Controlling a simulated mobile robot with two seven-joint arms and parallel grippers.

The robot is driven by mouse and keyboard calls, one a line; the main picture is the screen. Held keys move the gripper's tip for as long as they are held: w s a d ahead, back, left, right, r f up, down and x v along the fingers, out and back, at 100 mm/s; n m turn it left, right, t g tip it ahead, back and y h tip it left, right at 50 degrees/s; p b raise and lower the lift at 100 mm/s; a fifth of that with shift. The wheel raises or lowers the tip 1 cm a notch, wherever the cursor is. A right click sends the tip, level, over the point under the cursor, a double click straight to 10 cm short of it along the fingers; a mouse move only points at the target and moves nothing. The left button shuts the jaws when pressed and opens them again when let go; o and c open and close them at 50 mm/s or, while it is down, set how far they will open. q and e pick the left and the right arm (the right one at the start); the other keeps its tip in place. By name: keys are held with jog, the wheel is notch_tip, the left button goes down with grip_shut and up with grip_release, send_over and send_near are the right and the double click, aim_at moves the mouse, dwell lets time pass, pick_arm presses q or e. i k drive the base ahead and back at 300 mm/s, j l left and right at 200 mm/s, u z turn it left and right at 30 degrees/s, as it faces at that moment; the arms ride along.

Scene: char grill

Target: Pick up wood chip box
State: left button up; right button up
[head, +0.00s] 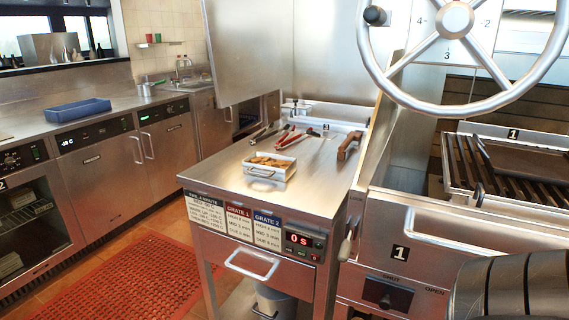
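The wood chip box (283,174) is a small open metal tray with a front handle. It holds light brown wood chips (270,162). It sits upright on the steel side table (225,175), near the middle of its top. Neither of my grippers is in view, and nothing touches the box. A dark banded rounded part at the bottom right corner may be my arm.
Red-handled tongs (289,138) and other tools lie behind the box. A brown-handled tool (349,146) lies to its right. The grill (500,175) and large handwheel (457,20) stand at right. A blue tray (78,110) rests on the left counter. Table space before the box is clear.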

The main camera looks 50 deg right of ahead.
aim_at(267, 168)
jog(key=i+j+z, duration=0.2)
jog(key=z, duration=0.2)
jog(key=i+j+z, duration=0.65)
jog(key=z, duration=0.15)
jog(key=i+j+z, duration=0.15)
jog(key=j+z, duration=0.25)
jog(key=j, duration=0.1)
